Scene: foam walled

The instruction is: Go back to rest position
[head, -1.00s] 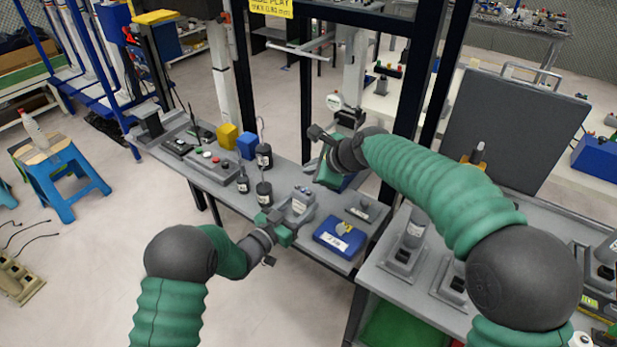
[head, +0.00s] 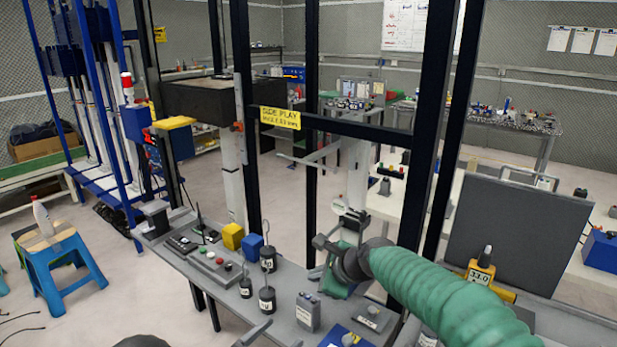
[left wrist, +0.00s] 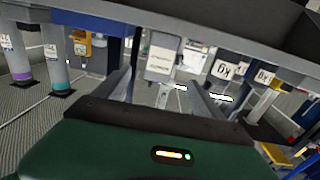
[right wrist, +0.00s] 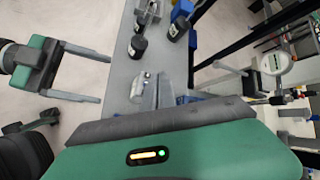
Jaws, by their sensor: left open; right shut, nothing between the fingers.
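My left gripper is mostly below the bottom edge of the head view, where only a grey finger (head: 252,333) shows left of a grey box (head: 307,312). In the right wrist view the left gripper (right wrist: 92,76) shows two fingers spread apart with nothing between them. Its own wrist view shows the same open fingers (left wrist: 163,88), with a labelled grey box (left wrist: 160,58) beyond them. My right gripper (right wrist: 165,92) is shut and empty above the bench. In the head view its green body (head: 338,275) is over the bench's right part, its fingertips hard to make out.
The grey bench (head: 190,262) holds several black weights (head: 267,299), a yellow block (head: 233,236) and a blue block (head: 253,247). Dark frame posts (head: 430,130) rise behind my right arm. A blue stool (head: 62,265) stands left on open floor.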

